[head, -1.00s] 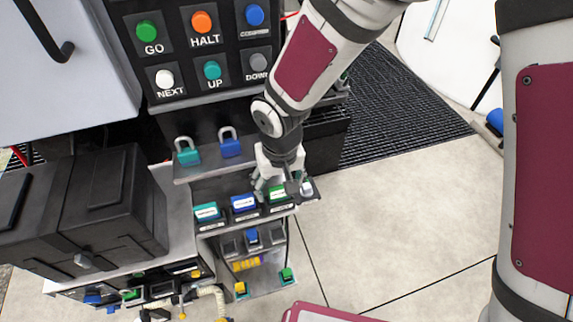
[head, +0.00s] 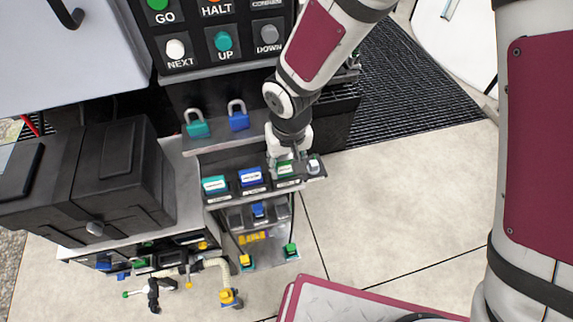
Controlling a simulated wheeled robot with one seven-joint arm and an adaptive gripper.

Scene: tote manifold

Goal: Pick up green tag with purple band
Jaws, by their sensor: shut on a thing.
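The green tag (head: 285,171) with a white label stands at the right of a row of tags on the dark upper shelf. No purple band can be made out on it at this size. My gripper (head: 287,163) reaches down from above, with its fingers shut on the green tag and hiding part of it. The tag is still at its place in the row; I cannot tell whether it is clear of its slot.
A teal tag (head: 214,185) and a blue tag (head: 250,177) stand left of it, and a small white-topped piece (head: 314,165) close right. Teal (head: 198,128) and blue (head: 239,120) padlocks stand behind. A black case (head: 90,180) is at left. Open floor lies right.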

